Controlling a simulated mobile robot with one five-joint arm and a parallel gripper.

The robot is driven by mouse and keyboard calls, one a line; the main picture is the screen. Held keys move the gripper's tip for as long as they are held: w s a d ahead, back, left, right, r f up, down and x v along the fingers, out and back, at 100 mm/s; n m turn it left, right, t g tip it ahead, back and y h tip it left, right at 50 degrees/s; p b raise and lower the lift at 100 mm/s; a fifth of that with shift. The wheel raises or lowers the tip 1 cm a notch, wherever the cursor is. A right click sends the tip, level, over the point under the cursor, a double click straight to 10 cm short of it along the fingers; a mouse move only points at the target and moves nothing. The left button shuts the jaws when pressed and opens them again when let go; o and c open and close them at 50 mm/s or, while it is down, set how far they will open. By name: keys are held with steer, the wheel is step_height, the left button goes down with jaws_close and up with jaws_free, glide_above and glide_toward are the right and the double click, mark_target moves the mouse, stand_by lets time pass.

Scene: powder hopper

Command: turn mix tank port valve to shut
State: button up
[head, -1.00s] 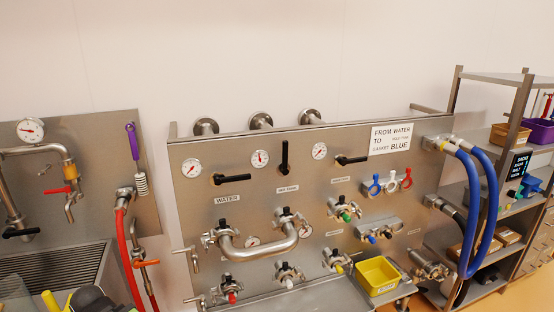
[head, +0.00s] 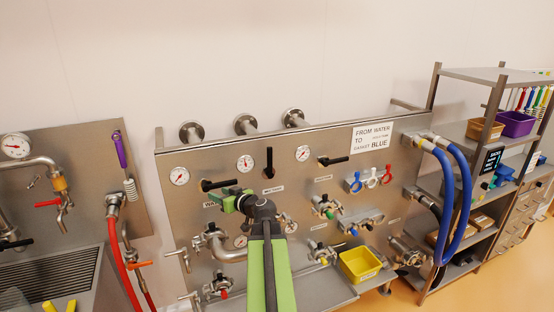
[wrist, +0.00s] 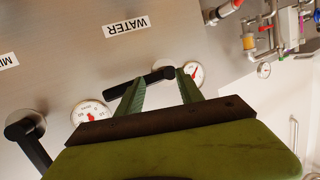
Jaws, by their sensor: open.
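The mix tank port valve is the middle one on the steel panel, with a black lever (head: 269,160) standing upright above a small label. In the wrist view its lever (wrist: 30,148) is at lower left, near a label of which only "MI" shows. My green gripper (head: 230,201) is in front of the panel, left of and below that lever, over the WATER label. In the wrist view my gripper (wrist: 162,88) is open, its fingertips near the black WATER valve lever (wrist: 153,77), which lies crosswise. I cannot tell whether they touch it. The mix tank lever is outside the fingers.
Gauges (head: 245,163) sit beside the levers. A third lever (head: 334,161) lies crosswise to the right. Below are a bent steel pipe (head: 222,249), clamped ports and a yellow bin (head: 359,264). Blue hoses (head: 460,200) hang at right, red hoses (head: 125,262) at left.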

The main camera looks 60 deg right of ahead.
mark_target(271, 158)
steer(key=s+d+r+m+h+p, duration=0.15)
steer(key=s+d+r+h, duration=0.25)
steer(key=s+d, duration=0.4)
steer(key=s+d+r+m+h, duration=0.2)
steer(key=s+d+r+h, duration=0.15)
steer(key=s+d, duration=0.4)
steer(key=shift+g, duration=0.3)
steer(key=x, duration=0.9)
steer(key=shift+w+d+r, duration=0.15)
steer(key=shift+w+d, duration=0.15)
steer(key=shift+c, duration=0.2)
jaws_close()
